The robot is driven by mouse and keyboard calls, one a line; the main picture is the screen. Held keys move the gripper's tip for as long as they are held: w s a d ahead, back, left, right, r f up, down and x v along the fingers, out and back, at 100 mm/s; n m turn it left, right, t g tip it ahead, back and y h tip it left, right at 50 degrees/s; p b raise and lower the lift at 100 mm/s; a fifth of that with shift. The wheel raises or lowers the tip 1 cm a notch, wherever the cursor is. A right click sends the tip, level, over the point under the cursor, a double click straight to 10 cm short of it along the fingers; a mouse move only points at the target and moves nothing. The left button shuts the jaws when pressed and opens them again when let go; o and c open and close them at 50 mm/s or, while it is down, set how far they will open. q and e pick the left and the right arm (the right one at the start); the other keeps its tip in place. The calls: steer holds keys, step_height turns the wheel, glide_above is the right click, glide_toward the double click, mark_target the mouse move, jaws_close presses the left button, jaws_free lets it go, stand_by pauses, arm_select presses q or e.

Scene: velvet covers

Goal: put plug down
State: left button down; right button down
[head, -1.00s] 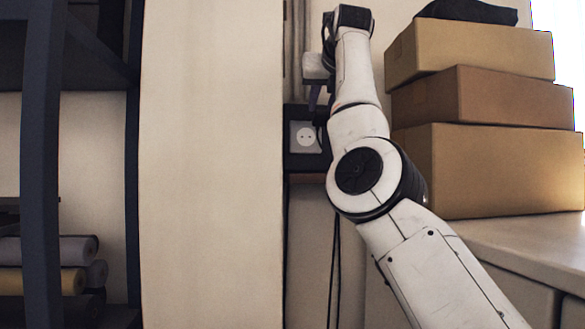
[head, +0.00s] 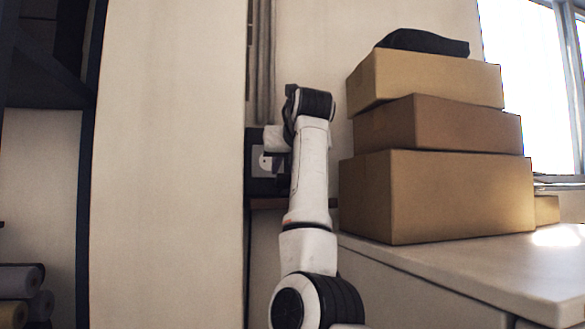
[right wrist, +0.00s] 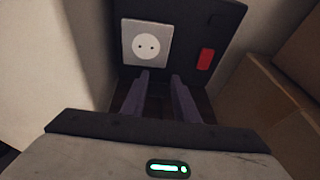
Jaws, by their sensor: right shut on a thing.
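My right gripper (right wrist: 161,82) is shut on the plug, its two purple-grey fingers pointing down toward a ledge under the socket panel. The plug itself is hard to make out in the dark gap between the fingers. In the head view the white wrist part of this gripper (head: 276,139) is in front of the panel and hides part of it; the fingertips are hidden. My left gripper is not in view.
A brown ledge (head: 267,203) sits under the panel. Three stacked cardboard boxes (head: 450,195) stand close to the right of my arm on a pale counter (head: 450,262). A pale wall or pillar (head: 165,170) is close on the left, with a dark shelf frame (head: 92,150) beyond it.

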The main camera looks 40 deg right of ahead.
steer(key=shift+d+f, duration=0.1)
steer(key=shift+f, duration=0.25)
steer(key=shift+f+b, duration=0.4)
steer(key=shift+f, duration=0.15)
steer(key=shift+w+f, duration=0.1)
steer(key=shift+f, duration=0.1)
steer(key=c, duration=1.7)
jaws_free()
steer(key=shift+d, duration=0.1)
steer(key=o, duration=0.3)
steer(key=shift+d, duration=0.15)
steer(key=shift+r, duration=0.4)
steer(key=shift+r+p, duration=0.45)
steer(key=shift+b+v, duration=1.8)
steer(key=shift+v, duration=4.3)
